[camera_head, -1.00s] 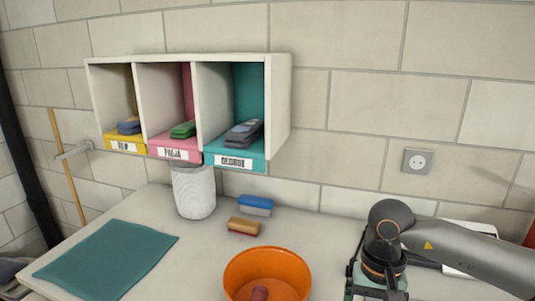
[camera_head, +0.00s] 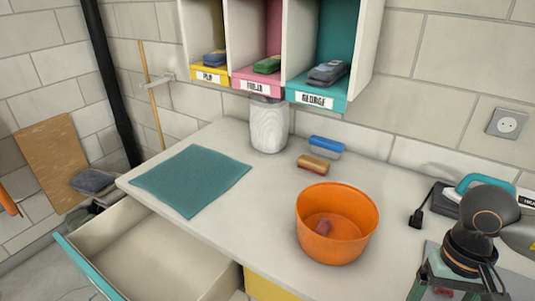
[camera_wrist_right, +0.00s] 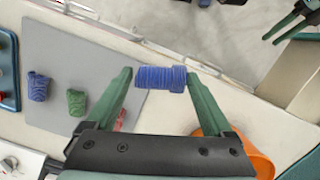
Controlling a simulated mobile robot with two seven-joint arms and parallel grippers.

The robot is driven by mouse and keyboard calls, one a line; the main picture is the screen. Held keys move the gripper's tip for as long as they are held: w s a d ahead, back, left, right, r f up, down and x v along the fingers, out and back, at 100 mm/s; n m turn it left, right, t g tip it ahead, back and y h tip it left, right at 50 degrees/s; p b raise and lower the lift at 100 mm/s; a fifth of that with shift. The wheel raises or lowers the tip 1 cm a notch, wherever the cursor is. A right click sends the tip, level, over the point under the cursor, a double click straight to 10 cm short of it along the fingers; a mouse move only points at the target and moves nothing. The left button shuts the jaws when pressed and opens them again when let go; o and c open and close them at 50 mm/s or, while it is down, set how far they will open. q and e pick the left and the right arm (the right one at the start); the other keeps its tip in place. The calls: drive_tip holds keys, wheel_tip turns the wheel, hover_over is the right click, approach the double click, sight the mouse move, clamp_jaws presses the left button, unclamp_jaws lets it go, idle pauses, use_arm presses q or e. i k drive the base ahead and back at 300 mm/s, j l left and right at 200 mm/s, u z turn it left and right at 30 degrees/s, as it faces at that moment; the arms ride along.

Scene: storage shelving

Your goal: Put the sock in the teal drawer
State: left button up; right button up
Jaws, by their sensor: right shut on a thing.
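A blue rolled sock (camera_wrist_right: 160,78) lies between the green fingers of my right gripper (camera_wrist_right: 159,80) in the right wrist view, held above the counter. In the head view my right gripper (camera_head: 455,292) is at the bottom right edge, and the sock there is hidden. The teal drawer (camera_head: 88,268) stands open at the lower left of the head view, below the counter, its visible inside empty. The right gripper is well to the right of it. My left gripper (camera_wrist_right: 293,28) shows at the top right of the wrist view, its green fingers spread and empty.
An orange bowl (camera_head: 312,225) with a reddish item stands on the counter (camera_head: 240,215). A teal cloth (camera_head: 190,180) lies near the drawer. More rolled socks, blue (camera_wrist_right: 38,86) and green (camera_wrist_right: 76,103), lie on a grey mat (camera_wrist_right: 60,60). A yellow drawer front (camera_head: 265,286) is below the counter.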

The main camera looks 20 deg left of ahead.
sight(162, 269)
drive_tip(key=k+j, duration=0.1)
drive_tip(key=j, duration=0.25)
drive_tip(key=k+j, duration=0.15)
drive_tip(key=j, duration=0.2)
drive_tip(key=i+j+u, duration=0.15)
drive_tip(key=j, duration=0.25)
drive_tip(key=i+j+u, duration=0.15)
drive_tip(key=j, duration=0.25)
drive_tip(key=i+j+u, duration=0.1)
drive_tip(key=j, duration=0.25)
drive_tip(key=i+j+u, duration=0.15)
drive_tip(key=j, duration=0.2)
